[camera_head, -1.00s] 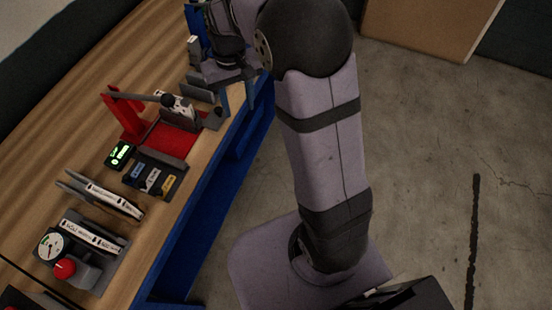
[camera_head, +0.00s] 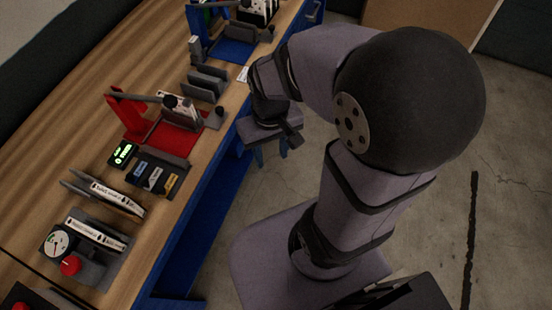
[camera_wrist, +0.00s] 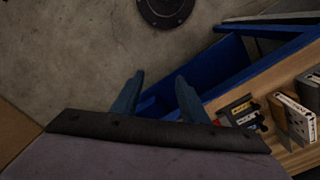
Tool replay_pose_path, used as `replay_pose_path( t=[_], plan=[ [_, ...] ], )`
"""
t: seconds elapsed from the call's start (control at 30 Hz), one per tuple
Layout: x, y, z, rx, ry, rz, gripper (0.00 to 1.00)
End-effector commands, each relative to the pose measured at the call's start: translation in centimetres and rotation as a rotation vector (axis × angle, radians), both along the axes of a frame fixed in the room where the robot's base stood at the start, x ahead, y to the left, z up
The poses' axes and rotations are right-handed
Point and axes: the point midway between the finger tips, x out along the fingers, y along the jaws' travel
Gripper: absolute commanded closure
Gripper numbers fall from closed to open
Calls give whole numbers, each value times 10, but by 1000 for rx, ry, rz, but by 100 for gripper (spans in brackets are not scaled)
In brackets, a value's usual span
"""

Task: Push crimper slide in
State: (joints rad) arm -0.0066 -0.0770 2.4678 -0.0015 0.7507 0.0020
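The red crimper (camera_head: 172,138) stands on the wooden bench in the head view, with a red upright at its left and a grey lever across its top. A white printed box (camera_head: 183,109) stands in it. A small grey piece with a black knob (camera_head: 219,112), which looks like its slide, sticks out on the side toward the bench's front edge. My gripper (camera_head: 270,154) is beyond that edge, to the right of the crimper and apart from it. In the wrist view my gripper (camera_wrist: 155,96) has its two blue fingers apart with nothing between them.
A similar blue device (camera_head: 234,50) stands farther back, with a grey slotted holder (camera_head: 204,84) nearer. Toward the front are a labelled block (camera_head: 155,176), a green-lit display (camera_head: 123,154) and a fixture with a red knob (camera_head: 70,265). Open floor lies right of the bench.

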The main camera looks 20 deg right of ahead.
Motion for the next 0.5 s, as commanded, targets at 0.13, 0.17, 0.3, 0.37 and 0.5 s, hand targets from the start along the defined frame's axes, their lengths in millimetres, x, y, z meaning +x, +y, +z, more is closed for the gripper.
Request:
replay_pose_path(
  t=[0.13,0.17,0.3,0.37,0.5],
  plan=[
    [-15,-1,-2,0,-1,0,60],
    [-17,-1,-3,0,0,0,60],
    [-23,-2,-4,0,-1,0,60],
    [-24,-2,-4,0,-1,1,60],
    [-25,-2,-5,0,-1,1,60]
  ],
)
